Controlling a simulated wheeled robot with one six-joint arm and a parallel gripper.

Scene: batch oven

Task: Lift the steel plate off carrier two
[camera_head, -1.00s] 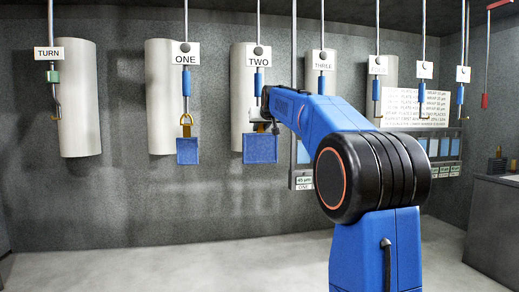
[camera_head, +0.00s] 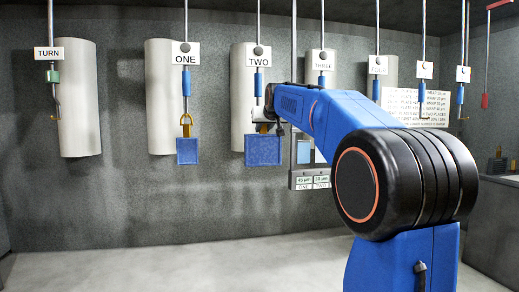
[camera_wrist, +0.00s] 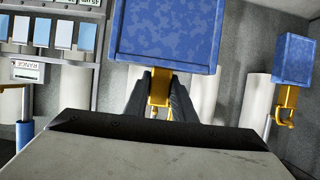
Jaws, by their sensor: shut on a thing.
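The blue speckled plate (camera_head: 263,150) is at carrier two (camera_head: 257,84), below and slightly right of its blue sleeve. In the wrist view the same plate (camera_wrist: 165,38) fills the top middle. Its yellow hanger (camera_wrist: 159,85) stands between the two dark fingers of my gripper (camera_wrist: 160,92), which is shut on it. In the head view my gripper is small and partly hidden by my arm just above the plate. Whether the hanger still touches carrier two's hook cannot be told.
A second blue plate (camera_head: 187,151) hangs by a yellow hanger from carrier one (camera_head: 186,83), to the left; it also shows in the wrist view (camera_wrist: 293,62). The carrier marked THREE (camera_head: 322,80) hangs close to the right. A gauge panel (camera_head: 312,181) is partly behind my arm.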

